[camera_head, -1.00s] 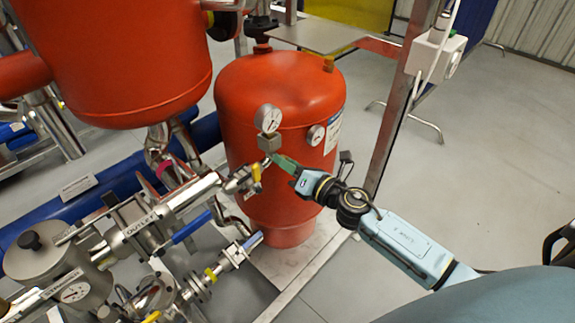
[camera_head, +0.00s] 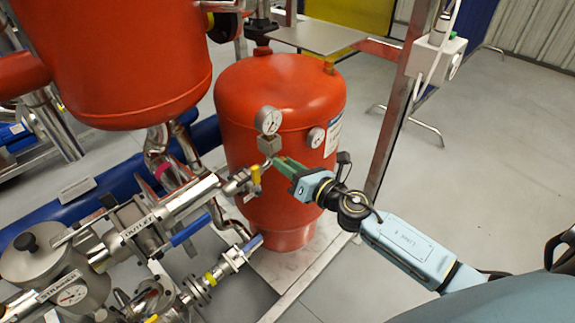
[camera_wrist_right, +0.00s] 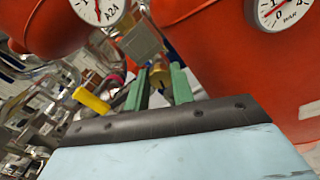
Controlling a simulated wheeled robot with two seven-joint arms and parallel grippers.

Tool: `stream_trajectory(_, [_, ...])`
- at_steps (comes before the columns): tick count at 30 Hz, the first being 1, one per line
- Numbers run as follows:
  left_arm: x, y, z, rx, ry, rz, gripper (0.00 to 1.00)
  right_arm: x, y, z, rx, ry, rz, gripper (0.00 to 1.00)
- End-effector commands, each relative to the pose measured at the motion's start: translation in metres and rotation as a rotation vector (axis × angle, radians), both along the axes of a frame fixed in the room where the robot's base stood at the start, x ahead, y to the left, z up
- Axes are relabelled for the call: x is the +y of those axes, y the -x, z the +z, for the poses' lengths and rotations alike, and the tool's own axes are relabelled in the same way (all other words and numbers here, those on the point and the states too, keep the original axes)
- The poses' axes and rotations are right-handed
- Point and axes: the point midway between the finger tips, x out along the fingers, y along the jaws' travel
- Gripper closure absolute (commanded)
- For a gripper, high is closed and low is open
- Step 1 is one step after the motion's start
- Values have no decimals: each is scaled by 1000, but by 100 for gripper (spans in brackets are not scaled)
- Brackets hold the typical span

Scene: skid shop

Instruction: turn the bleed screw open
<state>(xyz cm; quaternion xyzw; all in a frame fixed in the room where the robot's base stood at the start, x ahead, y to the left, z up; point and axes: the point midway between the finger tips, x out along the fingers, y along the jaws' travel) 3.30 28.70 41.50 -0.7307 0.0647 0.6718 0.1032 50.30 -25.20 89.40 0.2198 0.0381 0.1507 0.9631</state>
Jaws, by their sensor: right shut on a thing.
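The bleed screw (camera_wrist_right: 159,75) is a small brass-coloured piece below the gauge block, between the green fingers in the right wrist view. My right gripper (camera_head: 275,161) is shut on it at the front of the red vessel (camera_head: 283,95). The fingers also show in the right wrist view (camera_wrist_right: 160,83). The screw is too small and covered to make out in the head view, and I cannot tell how far it is turned. My left gripper is out of view.
A gauge (camera_head: 268,120) on a metal block (camera_head: 270,144) sits just above the fingers. A second gauge (camera_head: 316,137) is to the right. A yellow-handled valve (camera_head: 256,174) and pipework crowd the left. A steel post (camera_head: 392,125) stands close behind my arm.

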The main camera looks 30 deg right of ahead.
Motion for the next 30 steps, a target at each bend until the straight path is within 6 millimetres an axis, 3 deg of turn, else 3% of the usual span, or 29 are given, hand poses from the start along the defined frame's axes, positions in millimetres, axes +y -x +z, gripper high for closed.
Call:
stream_trajectory(1, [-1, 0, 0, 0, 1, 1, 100, 0, 0, -1, 2, 1, 0, 72])
stream_trajectory(5, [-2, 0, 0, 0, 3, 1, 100, 0, 0, -1, 2, 0, 1, 55])
stream_trajectory(17, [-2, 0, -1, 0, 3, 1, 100, -2, 6, -1, 2, 0, 0, 54])
stream_trajectory(30, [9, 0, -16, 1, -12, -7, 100, -24, 77, -3, 4, -2, -1, 54])
